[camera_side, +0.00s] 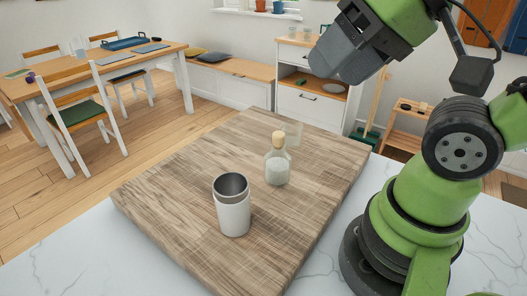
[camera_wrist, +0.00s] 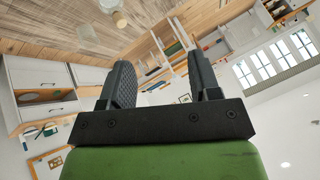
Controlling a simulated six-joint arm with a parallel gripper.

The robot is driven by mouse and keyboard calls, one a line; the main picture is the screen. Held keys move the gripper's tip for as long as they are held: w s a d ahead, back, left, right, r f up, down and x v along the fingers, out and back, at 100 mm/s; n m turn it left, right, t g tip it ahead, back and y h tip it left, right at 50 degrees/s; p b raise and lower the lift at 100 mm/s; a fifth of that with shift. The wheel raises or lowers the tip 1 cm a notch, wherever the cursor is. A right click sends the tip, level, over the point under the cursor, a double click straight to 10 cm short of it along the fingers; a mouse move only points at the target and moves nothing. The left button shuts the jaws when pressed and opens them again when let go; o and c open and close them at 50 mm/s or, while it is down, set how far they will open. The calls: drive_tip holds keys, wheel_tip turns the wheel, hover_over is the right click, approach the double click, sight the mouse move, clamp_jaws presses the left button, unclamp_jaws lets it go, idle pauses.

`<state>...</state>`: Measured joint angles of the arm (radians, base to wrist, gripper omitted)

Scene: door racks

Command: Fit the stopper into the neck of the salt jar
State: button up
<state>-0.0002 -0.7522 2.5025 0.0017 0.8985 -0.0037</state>
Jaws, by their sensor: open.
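The salt jar (camera_side: 277,170) is a clear glass bottle with white contents, standing upright on the wooden board. A tan wooden stopper (camera_side: 278,139) sits upright at the top of its neck; I cannot tell how deep it is seated. The jar also shows small at the top edge of the wrist view (camera_wrist: 108,6). My gripper (camera_side: 338,57) is high above the board, up and right of the jar, tilted and well apart from it. In the wrist view my gripper (camera_wrist: 158,57) has its two dark fingers spread with nothing between them.
A white cup with a grey inside (camera_side: 234,214) stands left of and nearer than the jar. A clear glass (camera_side: 293,131) stands just behind the jar. The wooden board (camera_side: 175,185) is otherwise clear. A dining table (camera_side: 105,68) and cabinets (camera_side: 310,105) are beyond.

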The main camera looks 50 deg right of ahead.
drive_tip(key=n+t+y, duration=0.5)
drive_tip(key=n+y, duration=0.5)
drive_tip(key=n, duration=0.3)
approach(279, 133)
drive_tip(key=x, duration=1)
drive_tip(key=shift+f, duration=0.2)
